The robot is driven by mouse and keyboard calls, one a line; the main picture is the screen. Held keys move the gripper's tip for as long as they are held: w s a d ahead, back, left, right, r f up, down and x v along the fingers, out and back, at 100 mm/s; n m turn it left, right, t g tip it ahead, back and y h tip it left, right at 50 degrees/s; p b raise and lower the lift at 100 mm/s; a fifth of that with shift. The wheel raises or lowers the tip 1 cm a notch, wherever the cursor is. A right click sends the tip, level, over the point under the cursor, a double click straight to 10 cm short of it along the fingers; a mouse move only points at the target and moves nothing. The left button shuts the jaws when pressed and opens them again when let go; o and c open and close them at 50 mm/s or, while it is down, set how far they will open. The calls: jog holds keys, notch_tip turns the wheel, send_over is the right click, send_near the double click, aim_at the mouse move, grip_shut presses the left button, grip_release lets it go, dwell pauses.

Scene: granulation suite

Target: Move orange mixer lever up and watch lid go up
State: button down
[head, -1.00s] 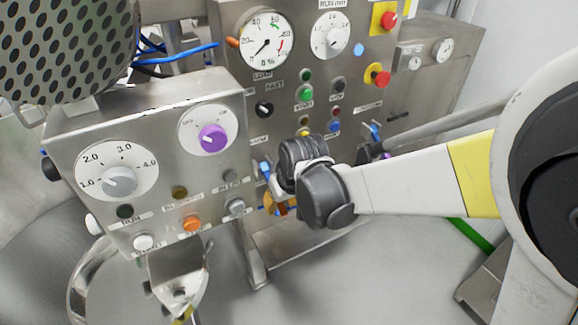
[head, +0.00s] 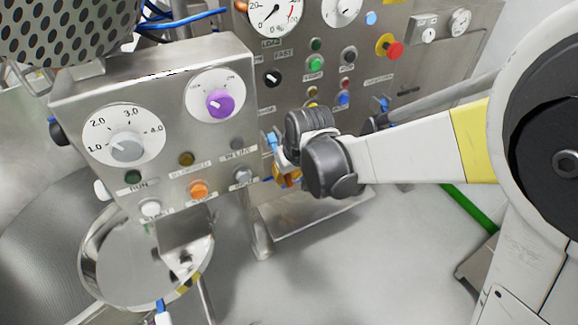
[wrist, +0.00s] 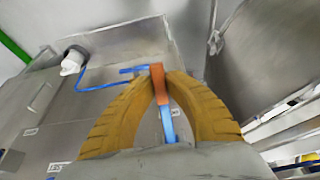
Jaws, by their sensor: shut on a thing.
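The orange mixer lever (wrist: 158,82) is in the middle of the wrist view, between the tips of my gripper. My gripper (wrist: 161,90) has two yellow-brown fingers that are closed on the lever from both sides. In the head view my gripper (head: 288,176) is at the side of the steel control panel, mostly hidden behind my dark wrist joint. The lever cannot be clearly made out there. A perforated steel part (head: 65,40) is at the top left of the head view; I cannot tell whether it belongs to the lid.
A control box with dials and a purple knob (head: 219,103) stands left of my gripper. A panel with gauges and a red emergency button (head: 394,48) is behind it. A steel bowl (head: 105,265) is at the lower left. Open floor (head: 370,270) lies below my arm.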

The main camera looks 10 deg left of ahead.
jog(key=shift+s+d+r+g+h+p, duration=0.15)
jog(key=shift+r+g+h+p, duration=0.15)
jog(key=shift+r+g+p, duration=0.25)
jog(key=shift+s+d+r+g+h+p, duration=0.15)
jog(key=shift+r+g+h+p, duration=0.2)
jog(key=shift+r+p, duration=0.25)
jog(key=shift+s+r+g+h+p, duration=0.2)
jog(key=shift+r+g+h+p, duration=0.75)
jog(key=shift+r+g+p, duration=0.5)
jog(key=shift+r, duration=0.15)
jog(key=c, duration=1.4)
grip_release()
jog(key=r, duration=0.4)
jog(key=w+r, duration=0.1)
jog(key=r, duration=0.3)
jog(key=a+r, duration=0.1)
jog(key=r, duration=0.3)
jog(key=shift+w, duration=0.15)
